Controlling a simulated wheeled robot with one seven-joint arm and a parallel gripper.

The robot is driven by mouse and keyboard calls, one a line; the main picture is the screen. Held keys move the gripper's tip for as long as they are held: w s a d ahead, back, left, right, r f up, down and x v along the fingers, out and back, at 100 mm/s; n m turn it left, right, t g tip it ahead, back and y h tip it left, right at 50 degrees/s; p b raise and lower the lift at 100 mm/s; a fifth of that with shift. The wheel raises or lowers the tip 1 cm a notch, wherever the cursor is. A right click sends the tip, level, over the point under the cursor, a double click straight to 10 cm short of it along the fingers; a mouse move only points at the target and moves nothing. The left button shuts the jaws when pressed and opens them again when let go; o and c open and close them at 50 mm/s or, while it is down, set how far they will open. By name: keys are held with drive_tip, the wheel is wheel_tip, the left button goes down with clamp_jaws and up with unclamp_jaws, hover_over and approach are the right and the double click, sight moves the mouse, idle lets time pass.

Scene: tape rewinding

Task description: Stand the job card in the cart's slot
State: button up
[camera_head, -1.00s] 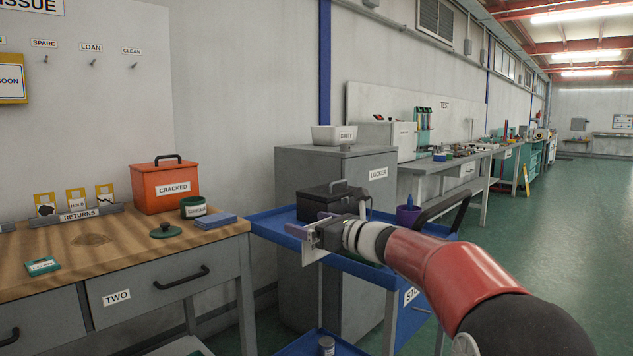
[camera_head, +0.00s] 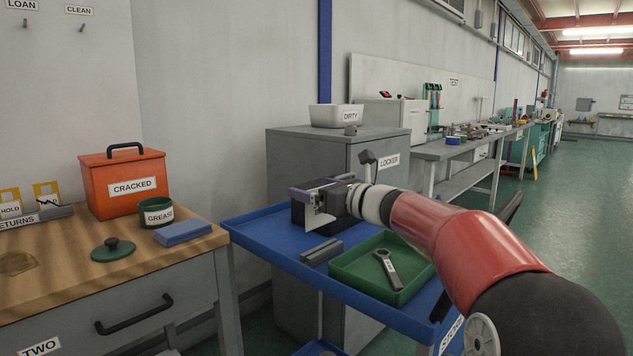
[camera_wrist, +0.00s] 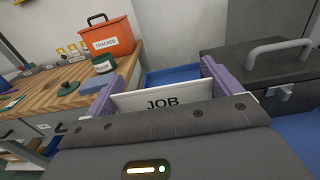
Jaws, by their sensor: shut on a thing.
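The white job card (camera_head: 317,222), marked JOB in the wrist view (camera_wrist: 164,101), is held between the purple fingers of my gripper (camera_head: 312,196). In the head view it hangs below the fingers, edge down, above the cart. The blue cart (camera_head: 255,236) carries a long grey block (camera_head: 322,252), which seems to be the slotted holder; I cannot make out the slot itself. The card is above the block and apart from it. My gripper (camera_wrist: 162,92) is shut on the card and partly covers a dark box behind it.
A green tray (camera_head: 345,270) with a wrench (camera_head: 389,268) lies right of the block. The dark box (camera_head: 298,216) stands at the cart's back. A grey locker (camera_head: 300,150) rises behind. The wooden bench (camera_head: 70,245) at left bears an orange box (camera_head: 120,183).

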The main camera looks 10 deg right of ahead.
sight(323, 220)
wheel_tip(323, 220, down, 5)
drive_tip(key=b, duration=0.3)
drive_tip(key=shift+r+b, duration=0.15)
drive_tip(key=shift+b, duration=0.2)
drive_tip(key=shift+s+d+r, duration=0.1)
drive_tip(key=shift+d+r, duration=0.05)
drive_tip(key=shift+r, duration=0.05)
idle(0.6)
drive_tip(key=shift+f+b, duration=1.3)
drive_tip(key=shift+b, duration=0.8)
idle(2.0)
drive_tip(key=o, duration=0.7)
drive_tip(key=shift+r+p, duration=2.9)
drive_tip(key=shift+r, duration=1.15)
